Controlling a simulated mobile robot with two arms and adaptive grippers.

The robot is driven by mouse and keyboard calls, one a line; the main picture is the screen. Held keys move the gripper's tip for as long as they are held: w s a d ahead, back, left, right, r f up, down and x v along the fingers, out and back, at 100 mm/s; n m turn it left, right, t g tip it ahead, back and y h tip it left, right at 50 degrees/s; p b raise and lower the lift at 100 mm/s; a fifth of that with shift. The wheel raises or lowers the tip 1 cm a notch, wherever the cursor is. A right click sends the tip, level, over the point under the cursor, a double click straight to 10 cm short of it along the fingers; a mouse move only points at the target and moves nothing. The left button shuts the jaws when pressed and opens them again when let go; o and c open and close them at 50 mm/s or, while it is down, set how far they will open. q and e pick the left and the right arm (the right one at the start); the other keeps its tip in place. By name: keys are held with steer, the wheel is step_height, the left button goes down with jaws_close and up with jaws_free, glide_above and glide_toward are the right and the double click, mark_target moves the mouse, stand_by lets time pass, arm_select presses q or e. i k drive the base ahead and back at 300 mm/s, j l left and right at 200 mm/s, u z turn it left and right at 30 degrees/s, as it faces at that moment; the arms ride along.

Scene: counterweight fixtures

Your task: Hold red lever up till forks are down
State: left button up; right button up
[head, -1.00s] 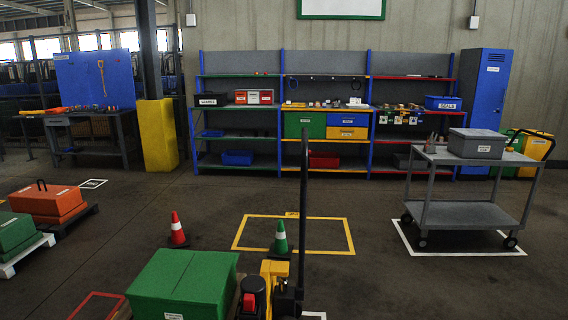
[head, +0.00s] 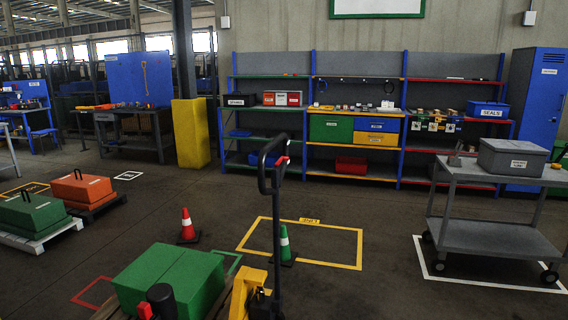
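The pallet jack's black handle (head: 277,240) stands upright in the lower middle of the head view, with a loop-shaped grip at its top. The red lever (head: 282,161) shows at this grip. The jack's yellow body (head: 246,291) is at the bottom edge. A green box (head: 172,279) sits on a wooden pallet left of the jack. The forks are hidden, so their height cannot be told. Neither of my grippers is in view, and nothing visible touches the lever.
A yellow floor frame (head: 361,250) lies beyond the jack, with a green cone (head: 284,243) at its near edge and a red cone (head: 187,224) to its left. A grey cart (head: 492,237) stands right. An orange box (head: 83,188) on a pallet stands left.

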mark_target(282, 157)
steer(key=i+l+z, duration=0.1)
steer(key=i+l, duration=0.15)
steer(key=i, duration=0.25)
steer(key=i+l, duration=0.2)
steer(key=i, duration=0.3)
steer(key=i+l+z, duration=0.15)
steer(key=i, duration=0.4)
steer(key=i+l, duration=0.25)
steer(key=i, duration=0.25)
steer(key=i+l+z, duration=0.15)
steer(key=i, duration=0.35)
